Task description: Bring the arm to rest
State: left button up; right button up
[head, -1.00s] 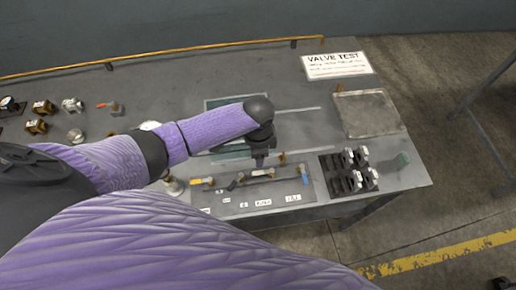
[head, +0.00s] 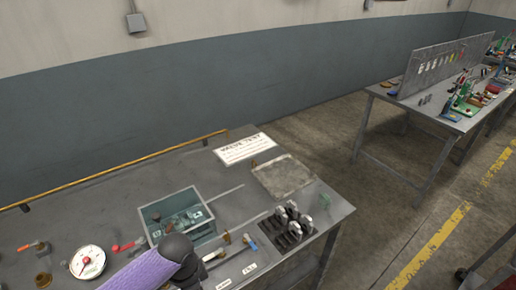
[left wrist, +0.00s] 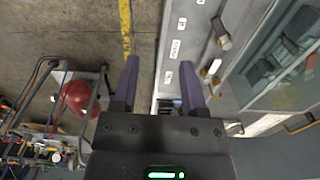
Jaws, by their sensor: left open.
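My left arm, with a purple sleeve and dark wrist, comes in at the bottom of the head view, over the front of the valve test bench (head: 110,190). Its fingers cannot be made out there. In the left wrist view my left gripper (left wrist: 159,68) shows two fingers spread apart with nothing between them. Beyond them lie the floor and the labelled bench edge. My right gripper is in neither current view.
The bench carries a teal-grey bin (head: 178,216), a round gauge (head: 87,262), a black rack (head: 287,230), a flat tray (head: 283,177) and a sign (head: 244,149). Another bench (head: 440,108) stands at right. A red ball-shaped thing (left wrist: 80,97) shows left of the gripper.

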pick_arm(q)
jog(key=s+d+r+n+t+h, duration=0.2)
jog(key=s+d+r+n, duration=0.1)
jog(key=s+d, duration=0.5)
jog(key=s+a+r+n+t+y, duration=0.1)
jog(key=s+a+r+n+y, duration=0.1)
jog(key=s+a+r+n, duration=0.5)
notch_tip(320, 180, down, 29)
jog(key=s+a+g+b, duration=0.1)
jog(key=s+b, duration=0.2)
jog(key=b, duration=0.7)
jog(key=s+a+f+b, duration=0.1)
jog(key=s+f+b, duration=0.3)
jog(key=s+f, duration=0.3)
jog(key=s+a+f+m+g+b, duration=0.1)
jog(key=s+f+b, duration=0.3)
jog(key=f, duration=0.9)
jog(key=s+a, duration=0.1)
jog(key=s, duration=0.2)
jog(key=shift+f+b, duration=0.25)
jog(key=shift+b, duration=0.15)
pick_arm(e)
notch_tip(320, 180, down, 19)
jog(key=s+d, duration=0.1)
jog(key=s, duration=0.1)
